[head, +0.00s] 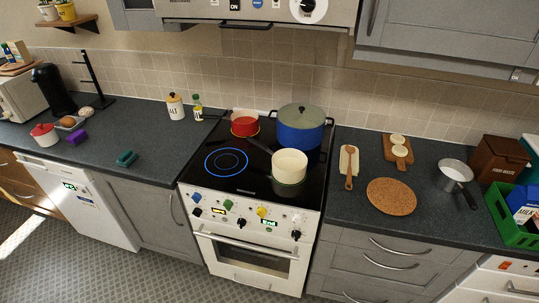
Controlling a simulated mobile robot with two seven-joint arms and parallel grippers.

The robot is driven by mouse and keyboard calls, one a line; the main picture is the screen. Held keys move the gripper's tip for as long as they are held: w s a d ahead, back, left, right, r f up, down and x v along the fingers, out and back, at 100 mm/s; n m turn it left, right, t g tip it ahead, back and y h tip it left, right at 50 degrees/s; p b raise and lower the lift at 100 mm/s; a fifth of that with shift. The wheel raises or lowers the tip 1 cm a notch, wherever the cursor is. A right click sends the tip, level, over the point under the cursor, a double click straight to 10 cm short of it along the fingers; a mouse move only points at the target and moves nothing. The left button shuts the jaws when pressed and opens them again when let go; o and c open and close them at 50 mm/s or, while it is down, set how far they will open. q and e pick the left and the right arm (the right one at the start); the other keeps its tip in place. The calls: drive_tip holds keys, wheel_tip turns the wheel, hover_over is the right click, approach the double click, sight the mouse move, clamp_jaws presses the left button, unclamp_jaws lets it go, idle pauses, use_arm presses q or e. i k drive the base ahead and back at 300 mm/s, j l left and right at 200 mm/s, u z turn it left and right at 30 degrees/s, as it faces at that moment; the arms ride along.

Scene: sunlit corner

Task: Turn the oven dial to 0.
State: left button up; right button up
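A white oven (255,260) stands in the middle, its door shut, under a black hob (222,179). Its sloped front panel (215,222) carries several knobs: a blue knob (197,198), a green knob (228,204), a yellow knob (262,212) and dark knobs, one low in the middle (242,222) and one at the right (296,235). Small lit displays sit between them; one shows green (269,223). The markings are too small to read, so I cannot tell which number any knob points to. Neither of my grippers is in view.
A red pot (244,123), a blue pot (300,135) and a cream pot (289,168) stand on the hob. A cooker hood (290,10) with a round dial hangs above. The patterned floor (170,275) in front of the oven looks clear.

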sight(197, 211)
drive_tip(key=k+l+u, duration=0.15)
drive_tip(key=l, duration=0.25)
drive_tip(key=k+l+u, duration=0.35)
drive_tip(key=k+l, duration=0.2)
drive_tip(key=l, duration=0.2)
drive_tip(key=i+j+z, duration=0.1)
drive_tip(key=j+z, duration=0.15)
drive_tip(key=j, duration=0.4)
drive_tip(key=j+z, duration=0.25)
drive_tip(key=j, duration=0.45)
